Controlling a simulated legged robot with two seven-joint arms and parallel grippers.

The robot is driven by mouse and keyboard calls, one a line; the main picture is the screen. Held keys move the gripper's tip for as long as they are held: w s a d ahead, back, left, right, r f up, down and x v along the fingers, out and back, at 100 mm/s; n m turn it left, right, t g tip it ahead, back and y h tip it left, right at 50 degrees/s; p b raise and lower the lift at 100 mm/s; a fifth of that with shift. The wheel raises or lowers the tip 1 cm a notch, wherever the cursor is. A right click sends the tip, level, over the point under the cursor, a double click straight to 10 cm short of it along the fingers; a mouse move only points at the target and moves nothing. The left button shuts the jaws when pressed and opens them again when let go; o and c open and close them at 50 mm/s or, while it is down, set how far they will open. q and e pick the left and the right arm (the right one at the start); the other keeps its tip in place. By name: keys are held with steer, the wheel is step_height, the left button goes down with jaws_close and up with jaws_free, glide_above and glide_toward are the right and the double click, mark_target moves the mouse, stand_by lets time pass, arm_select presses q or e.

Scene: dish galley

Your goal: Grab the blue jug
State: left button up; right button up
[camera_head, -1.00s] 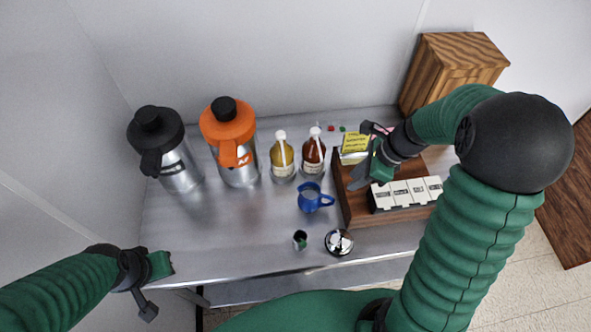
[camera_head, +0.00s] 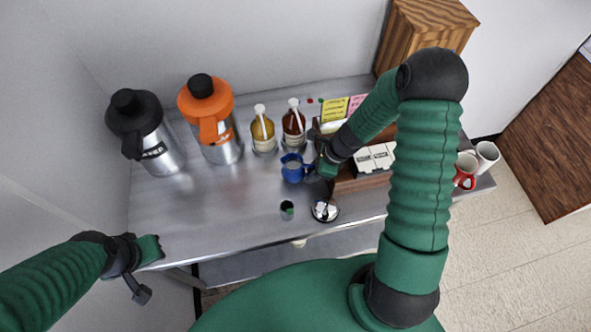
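The small blue jug (camera_head: 292,170) stands upright on the steel counter, in front of the two syrup bottles and left of the wooden organizer. My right gripper (camera_head: 318,180) is just to the right of the jug, at its handle side, with its fingers apart. The jug's handle is partly hidden by it, and I cannot tell whether they touch. My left gripper (camera_head: 147,270) is at the counter's front left edge, far from the jug, with its fingers apart and nothing between them.
A black-topped flask (camera_head: 150,135) and an orange-topped flask (camera_head: 212,120) stand at the back left. An amber bottle (camera_head: 263,133) and a red-brown bottle (camera_head: 294,128) stand behind the jug. A small dark cup (camera_head: 287,210) and a round metal dish (camera_head: 325,211) are in front. The counter's left middle is clear.

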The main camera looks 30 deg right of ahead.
steer(key=shift+w, duration=0.2)
steer(key=shift+c, duration=0.5)
steer(key=shift+s, duration=0.1)
jaws_close()
stand_by(0.6)
